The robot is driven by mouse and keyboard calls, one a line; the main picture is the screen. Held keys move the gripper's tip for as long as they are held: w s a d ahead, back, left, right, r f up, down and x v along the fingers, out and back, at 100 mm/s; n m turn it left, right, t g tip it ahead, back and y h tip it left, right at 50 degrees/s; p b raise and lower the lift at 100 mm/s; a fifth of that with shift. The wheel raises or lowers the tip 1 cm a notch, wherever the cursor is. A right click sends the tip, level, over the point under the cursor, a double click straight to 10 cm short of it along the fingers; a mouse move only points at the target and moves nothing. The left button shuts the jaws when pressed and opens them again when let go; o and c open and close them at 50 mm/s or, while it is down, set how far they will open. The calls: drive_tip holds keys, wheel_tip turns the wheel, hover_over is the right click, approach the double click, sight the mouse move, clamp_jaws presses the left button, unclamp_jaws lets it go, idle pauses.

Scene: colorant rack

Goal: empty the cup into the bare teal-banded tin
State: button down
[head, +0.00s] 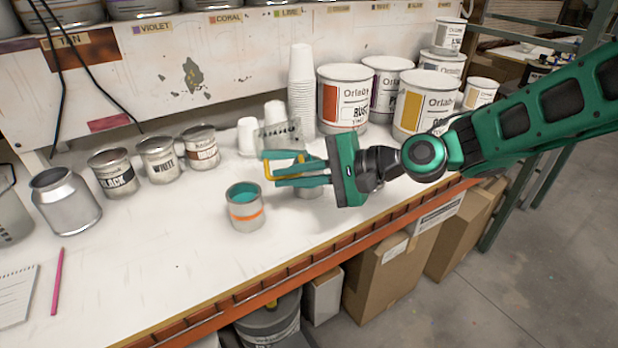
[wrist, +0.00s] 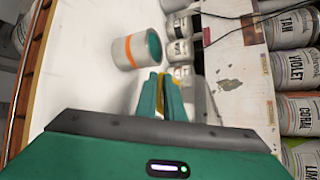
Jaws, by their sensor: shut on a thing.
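My gripper (head: 268,170) is shut on a yellow handle (head: 267,172), which also shows between the fingers in the wrist view (wrist: 183,73). A translucent grey cup with dark markings (head: 279,135) shows just behind the fingers, apparently joined to this handle. Its contents cannot be seen. A grey tin with an orange band and a teal inside (head: 246,213) stands upright and open, left of and nearer than the fingers; it also shows in the wrist view (wrist: 128,52). A pale tin (head: 311,191) is mostly hidden under my gripper; its band cannot be seen. No teal band shows.
An open metal can (head: 66,202) and small labelled tins, BLACK (head: 113,175) and WHITE (head: 159,160) among them, stand to the left. Stacked white cups (head: 301,85) and large Orlaby tins (head: 343,100) stand behind.

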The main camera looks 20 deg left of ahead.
drive_tip(key=shift+r+y+b, duration=0.25)
drive_tip(key=shift+y+b, duration=0.25)
drive_tip(key=shift+b, duration=0.9)
idle(0.7)
drive_tip(key=shift+s+a+f+h, duration=0.1)
drive_tip(key=shift+s+a+h, duration=0.05)
drive_tip(key=shift+h, duration=0.35)
drive_tip(key=shift+s+a+r+n+h, duration=0.15)
drive_tip(key=shift+r+n+h, duration=0.3)
drive_tip(key=shift+h, duration=0.35)
drive_tip(key=shift+f+n+t+h, duration=0.3)
drive_tip(key=shift+f+h, duration=0.35)
drive_tip(key=shift+h, duration=0.45)
